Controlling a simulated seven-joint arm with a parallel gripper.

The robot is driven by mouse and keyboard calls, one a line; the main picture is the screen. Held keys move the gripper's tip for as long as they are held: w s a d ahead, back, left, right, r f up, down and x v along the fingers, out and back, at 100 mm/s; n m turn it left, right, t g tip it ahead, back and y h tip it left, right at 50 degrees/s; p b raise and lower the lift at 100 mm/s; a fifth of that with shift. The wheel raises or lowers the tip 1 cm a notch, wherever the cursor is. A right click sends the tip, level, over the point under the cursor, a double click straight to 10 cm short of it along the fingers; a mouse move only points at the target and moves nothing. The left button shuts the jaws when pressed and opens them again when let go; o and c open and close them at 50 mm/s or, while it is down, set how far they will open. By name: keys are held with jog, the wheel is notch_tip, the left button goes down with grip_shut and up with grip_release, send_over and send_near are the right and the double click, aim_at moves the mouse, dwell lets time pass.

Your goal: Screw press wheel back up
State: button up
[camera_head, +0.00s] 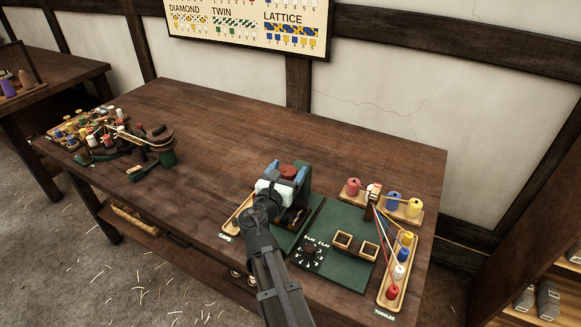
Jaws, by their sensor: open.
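The press (306,184), a dark green block-like device, stands on the green board near the front middle of the table. Its red wheel (288,171) shows at the top. My gripper (286,175) is over the press, with what look like blue fingers on the left and right of the wheel. The jaws are open. I cannot tell whether the fingers touch the wheel. My wrist and arm cover the front of the press, and its screw is hidden.
Right of the press are a dial plate (313,256), two small wooden frames (343,240), and bobbins on a toggle rack (384,296) with coloured strands. A caps tray (233,227) is left of my wrist. A bobbin-covered device (100,138) stands far left. The table's middle (215,150) is clear.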

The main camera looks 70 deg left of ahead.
jog(key=shift+x, duration=1.15)
jog(key=c, duration=1)
jog(key=shift+g, duration=0.3)
jog(key=shift+n+g+y, duration=0.7)
jog(key=shift+n+g, duration=0.1)
jog(key=shift+s+a+n+g+y, duration=0.15)
jog(key=shift+n+g+y, duration=0.35)
jog(key=shift+n+g, duration=0.5)
jog(key=shift+s+n+g+y, duration=0.25)
jog(key=shift+n+g+y, duration=0.3)
jog(key=shift+g, duration=0.75)
